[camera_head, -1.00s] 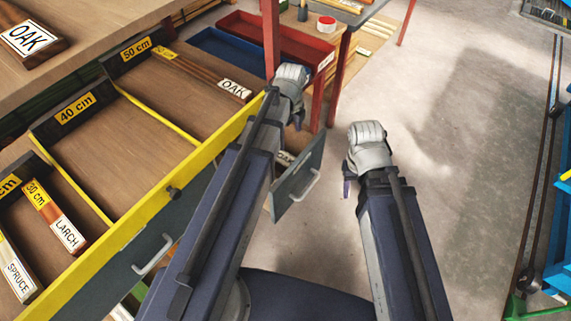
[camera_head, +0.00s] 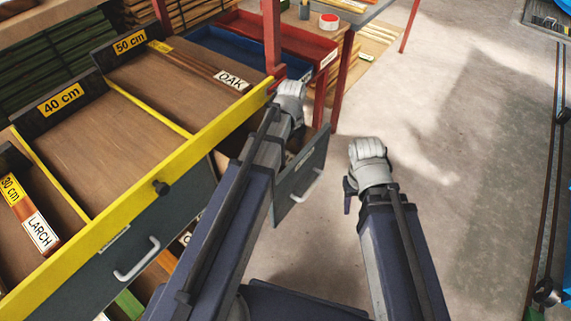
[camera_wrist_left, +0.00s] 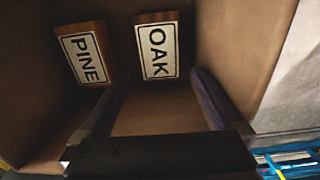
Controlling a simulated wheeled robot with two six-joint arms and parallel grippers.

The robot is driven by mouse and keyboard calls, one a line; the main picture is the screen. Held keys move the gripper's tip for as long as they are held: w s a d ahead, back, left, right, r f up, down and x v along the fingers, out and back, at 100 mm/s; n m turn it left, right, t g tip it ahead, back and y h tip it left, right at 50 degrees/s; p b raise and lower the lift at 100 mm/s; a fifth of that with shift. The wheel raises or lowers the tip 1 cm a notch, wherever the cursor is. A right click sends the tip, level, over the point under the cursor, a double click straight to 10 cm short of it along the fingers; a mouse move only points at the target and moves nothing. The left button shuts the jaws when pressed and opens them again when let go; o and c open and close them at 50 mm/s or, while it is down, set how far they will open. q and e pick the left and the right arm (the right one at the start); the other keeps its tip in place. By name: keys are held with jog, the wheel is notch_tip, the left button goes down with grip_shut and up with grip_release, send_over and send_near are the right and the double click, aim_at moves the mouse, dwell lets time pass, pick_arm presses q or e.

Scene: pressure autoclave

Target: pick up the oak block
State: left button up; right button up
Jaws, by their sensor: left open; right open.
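In the left wrist view, an oak block (camera_wrist_left: 157,50) with a white OAK label lies in a brown-walled compartment, tilted slightly in the picture. My left gripper (camera_wrist_left: 160,82) is open above it. Its two dark fingers are spread to the left and right, with the label beyond and between their tips. They do not appear to hold it. In the head view, my left gripper (camera_head: 291,97) is over the small open lower drawer, its fingers hidden by the arm. My right gripper (camera_head: 349,192) is open and empty over the floor.
A pine block (camera_wrist_left: 85,54) lies just left of the oak block in the wrist view. The yellow-edged upper drawer (camera_head: 135,210) holds a larch block (camera_head: 38,228) and another OAK-labelled piece (camera_head: 228,77). A red table leg (camera_head: 271,38) stands close behind my left gripper.

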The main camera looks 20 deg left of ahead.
aim_at(290, 160)
pick_arm(q)
notch_tip(290, 160, down, 5)
jog(key=b, duration=0.4)
jog(key=shift+b, duration=0.3)
jog(key=shift+r, duration=0.1)
jog(key=shift+c, duration=0.4)
jog(key=c, duration=1.5)
